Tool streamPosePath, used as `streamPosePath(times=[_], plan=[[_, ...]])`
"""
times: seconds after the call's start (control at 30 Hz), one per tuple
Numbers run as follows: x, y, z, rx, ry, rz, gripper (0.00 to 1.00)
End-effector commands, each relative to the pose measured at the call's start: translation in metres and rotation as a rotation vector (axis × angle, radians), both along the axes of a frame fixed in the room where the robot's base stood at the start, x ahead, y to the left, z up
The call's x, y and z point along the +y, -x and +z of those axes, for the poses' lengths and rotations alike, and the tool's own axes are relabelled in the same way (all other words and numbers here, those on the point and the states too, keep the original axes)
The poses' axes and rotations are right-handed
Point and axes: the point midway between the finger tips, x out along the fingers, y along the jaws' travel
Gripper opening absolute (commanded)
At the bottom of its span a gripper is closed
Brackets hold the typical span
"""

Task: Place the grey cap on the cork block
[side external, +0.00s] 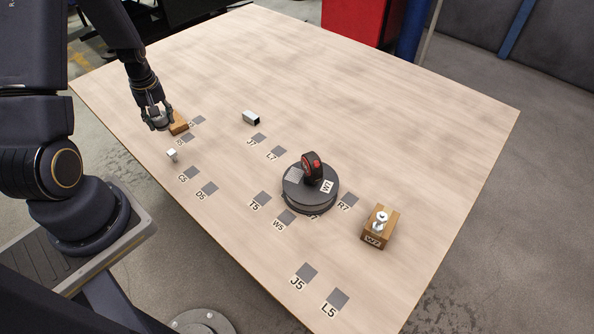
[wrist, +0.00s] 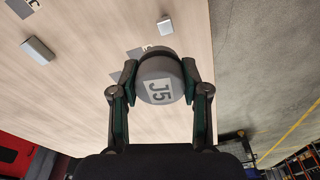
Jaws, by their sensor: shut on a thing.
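The grey cap (wrist: 160,67), a round piece with a white J5 label, is between the two fingers of my gripper (wrist: 158,84) in the wrist view. My gripper (side external: 156,120) is shut on it low over the table's far left part in the side view. A tan-brown block (side external: 179,123), which looks like the cork block, lies just right of my gripper. The fingers partly overlap it, and I cannot tell whether the cap touches it. The block is not visible in the wrist view.
Grey labelled squares dot the table (side external: 420,130).

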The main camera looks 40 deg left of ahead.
Motion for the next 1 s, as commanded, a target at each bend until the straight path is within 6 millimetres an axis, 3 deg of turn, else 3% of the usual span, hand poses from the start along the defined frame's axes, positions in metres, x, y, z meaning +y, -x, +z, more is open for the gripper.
streamPosePath(times=[0.1, 0.3, 0.63, 0.8, 1.0], plan=[[0.031, 0.02, 0.005, -0.001, 0.0, 0.104, 0.08], [0.053, 0.028, 0.001, 0.001, 0.002, 0.152, 0.08], [0.11, -0.031, -0.037, 0.0, 0.001, 0.151, 0.08], [0.128, -0.05, -0.072, 0.002, 0.004, 0.149, 0.08], [0.139, -0.061, -0.088, 0.0, 0.002, 0.149, 0.08]])
